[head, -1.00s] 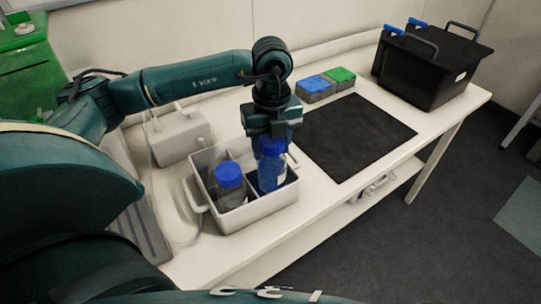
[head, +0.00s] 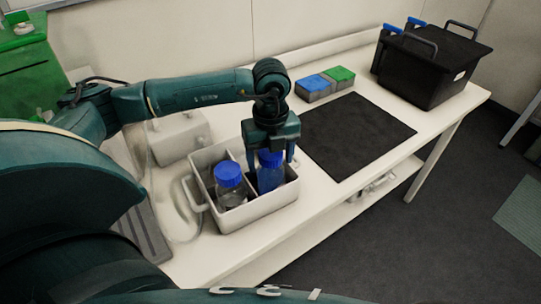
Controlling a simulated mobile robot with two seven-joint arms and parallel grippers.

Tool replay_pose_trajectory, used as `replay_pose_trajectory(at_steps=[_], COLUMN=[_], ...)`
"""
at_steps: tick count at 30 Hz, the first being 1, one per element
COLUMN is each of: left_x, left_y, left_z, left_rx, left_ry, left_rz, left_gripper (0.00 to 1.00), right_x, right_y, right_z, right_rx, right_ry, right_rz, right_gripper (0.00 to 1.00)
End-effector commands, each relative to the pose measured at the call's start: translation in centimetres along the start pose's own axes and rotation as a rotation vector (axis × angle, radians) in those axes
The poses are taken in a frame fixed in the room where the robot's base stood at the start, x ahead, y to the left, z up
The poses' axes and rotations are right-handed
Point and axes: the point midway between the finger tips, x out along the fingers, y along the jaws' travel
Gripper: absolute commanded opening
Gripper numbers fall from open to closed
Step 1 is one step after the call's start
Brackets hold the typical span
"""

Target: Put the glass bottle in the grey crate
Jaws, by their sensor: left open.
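The light grey crate (head: 245,217) stands on the white bench, with a divider inside. A bottle with a blue cap and blue body (head: 270,179) stands upright in its right compartment. A second blue-capped bottle, clear with a dark look (head: 229,185), stands in the left compartment. My left gripper (head: 270,158) is open above the right bottle, pointing down, with its fingers on either side of the cap. The bottles' lower parts are hidden by the crate walls. My right gripper is not in view.
A black mat (head: 358,134) lies right of the crate. Blue and green boxes (head: 325,85) stand behind it. A black crate (head: 428,72) with handles is at the far right end. A grey-white container (head: 178,138) sits behind the grey crate.

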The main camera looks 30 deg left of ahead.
Motion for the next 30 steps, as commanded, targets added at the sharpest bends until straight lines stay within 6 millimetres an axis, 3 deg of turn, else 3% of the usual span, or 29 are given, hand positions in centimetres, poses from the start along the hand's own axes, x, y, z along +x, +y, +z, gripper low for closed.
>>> replay_pose_trajectory(at_steps=[9,21,30], left_x=[-1.1,-9.2,-12.2], left_y=[-0.1,-0.1,0.0], left_z=[0.0,0.0,0.0], left_rx=[0.000,0.000,0.000], left_ry=[-0.001,-0.003,0.000], left_rz=[-0.003,-0.005,-0.001], left_gripper=[0.69,0.69,0.69], right_x=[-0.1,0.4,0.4], right_y=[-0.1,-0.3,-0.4], right_z=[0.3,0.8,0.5], right_rx=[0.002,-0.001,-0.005], right_ry=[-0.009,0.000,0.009], right_rz=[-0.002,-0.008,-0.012], right_gripper=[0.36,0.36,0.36])
